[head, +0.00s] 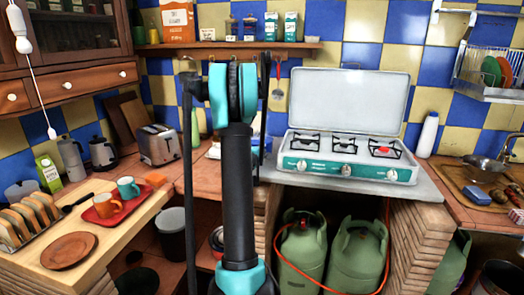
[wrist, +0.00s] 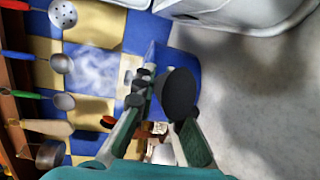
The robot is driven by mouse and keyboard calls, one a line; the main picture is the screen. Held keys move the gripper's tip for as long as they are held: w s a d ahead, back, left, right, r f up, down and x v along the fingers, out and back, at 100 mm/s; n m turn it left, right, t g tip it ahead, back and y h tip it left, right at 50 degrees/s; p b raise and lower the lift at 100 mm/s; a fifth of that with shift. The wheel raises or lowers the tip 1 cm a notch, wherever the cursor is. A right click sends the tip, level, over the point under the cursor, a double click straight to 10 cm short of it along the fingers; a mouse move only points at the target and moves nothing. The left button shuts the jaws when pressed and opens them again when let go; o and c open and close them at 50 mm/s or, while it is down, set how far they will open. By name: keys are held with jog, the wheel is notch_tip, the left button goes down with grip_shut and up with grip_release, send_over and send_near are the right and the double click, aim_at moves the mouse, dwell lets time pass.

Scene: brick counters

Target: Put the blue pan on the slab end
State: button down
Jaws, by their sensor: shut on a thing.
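In the wrist view my gripper (wrist: 163,108) is shut on a dark, rounded piece (wrist: 181,94), which I take to be part of the blue pan. A blue area lies just behind it, but I cannot tell pan from wall tile there. The pale stone slab (wrist: 262,85) fills the right of the wrist view, bare and shadowed, beside the held thing. In the head view the slab (head: 428,188) carries the camping stove. My arm hides my gripper and the pan there.
The open stove (head: 345,160) stands on the slab, and a white bottle (head: 427,135) stands at its right. Hanging ladles (wrist: 62,62) line the wall. A toaster (head: 159,145) and a red tray (head: 104,212) with mugs are on the left counter. Gas bottles (head: 357,255) stand below.

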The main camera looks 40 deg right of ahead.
dwell(0.3)
jog(key=c, duration=1.6)
grip_release()
jog(key=v, duration=1.2)
jog(key=s+a+f+m+g+y, duration=0.1)
jog(key=s+a+f+m+y, duration=0.1)
jog(key=s+a+f+y, duration=0.2)
jog(key=s+a+f+m+g+y, duration=0.2)
jog(key=s+a+f+y, duration=0.3)
jog(key=s+a, duration=0.6)
jog(key=s+a+f+m+g+y, duration=0.2)
jog(key=s+a, duration=0.6)
jog(key=a, duration=1.3)
jog(key=shift+a+f+m+y, duration=0.15)
jog(key=shift+f+m+y, duration=0.25)
jog(key=shift+f+y, duration=0.35)
jog(key=shift+a+f+m+y, duration=0.15)
jog(key=shift+f+m+y, duration=0.25)
jog(key=shift+f+y, duration=0.35)
